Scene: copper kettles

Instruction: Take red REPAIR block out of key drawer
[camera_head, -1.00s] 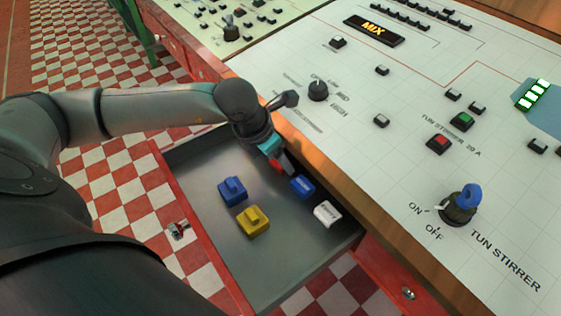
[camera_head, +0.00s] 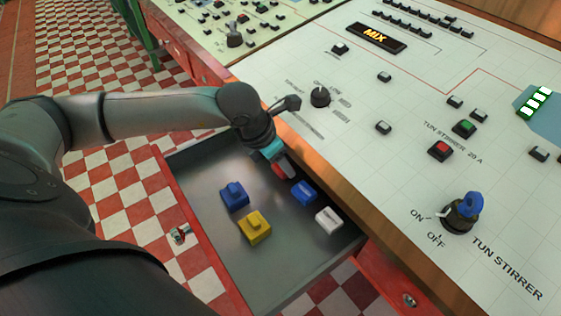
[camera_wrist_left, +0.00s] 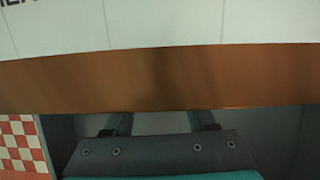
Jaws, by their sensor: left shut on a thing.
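The key drawer (camera_head: 295,285) is pulled open below the control panel. My left gripper (camera_head: 285,171) is at the drawer's panel side, pointing down, and is shut on a red block (camera_head: 277,171). Only a little of the red block shows beside the grey finger, and its label cannot be read. I cannot tell whether it touches the drawer floor. In the left wrist view the fingers (camera_wrist_left: 163,122) show partly below the panel's wooden edge, and the block is hidden there. My right gripper is not in view.
A blue block (camera_head: 304,192) and a white block (camera_head: 328,221) lie close right of the gripper. Another blue block (camera_head: 235,195) and a yellow block (camera_head: 254,228) lie farther out in the drawer. The panel's wooden edge (camera_head: 335,187) overhangs close by the gripper.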

